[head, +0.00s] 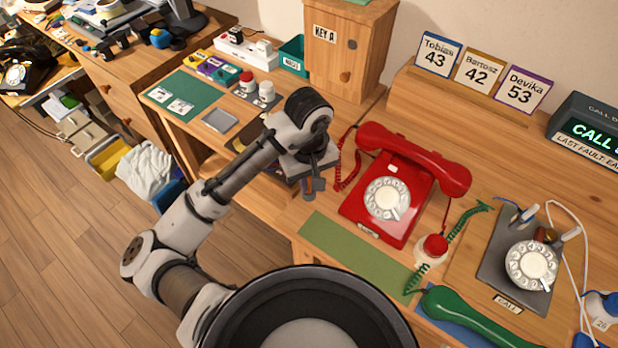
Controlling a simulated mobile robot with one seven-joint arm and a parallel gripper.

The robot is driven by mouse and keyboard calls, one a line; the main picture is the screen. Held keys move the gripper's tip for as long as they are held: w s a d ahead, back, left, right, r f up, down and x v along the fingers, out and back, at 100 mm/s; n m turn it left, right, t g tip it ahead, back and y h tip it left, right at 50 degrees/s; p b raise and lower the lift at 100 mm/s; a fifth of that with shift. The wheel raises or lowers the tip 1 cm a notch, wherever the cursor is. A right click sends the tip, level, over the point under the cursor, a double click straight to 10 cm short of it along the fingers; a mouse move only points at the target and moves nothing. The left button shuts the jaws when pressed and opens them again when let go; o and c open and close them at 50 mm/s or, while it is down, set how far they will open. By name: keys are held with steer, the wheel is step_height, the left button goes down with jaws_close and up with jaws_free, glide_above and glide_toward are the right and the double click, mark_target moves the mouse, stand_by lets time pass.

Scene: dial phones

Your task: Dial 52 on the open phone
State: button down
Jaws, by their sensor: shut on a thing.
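The open phone is at the right in the head view: a grey base plate (497,252) with exposed parts and wires and no cover. Its white rotary dial (532,266) faces up. A green handset (465,318) lies in front of it, with a coiled green cord (466,229) to its left. My gripper (312,188) points down left of the red phone (398,190), well away from the open phone's dial. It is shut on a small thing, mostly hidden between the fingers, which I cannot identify.
The red phone, handset on top, stands between my gripper and the open phone. A red-topped white piece (433,249) stands between the phones. Number cards (479,72) read Tobias 43, Bartosz 42, Devika 53. A green mat (352,252) is bare. A lit display (592,135) stands back right.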

steer(key=c, duration=1.3)
jaws_free()
steer(key=shift+c, duration=0.2)
steer(key=shift+r, duration=0.1)
step_height(320, 180, up, 14)
steer(key=shift+p, duration=0.35)
steer(key=shift+f, duration=0.2)
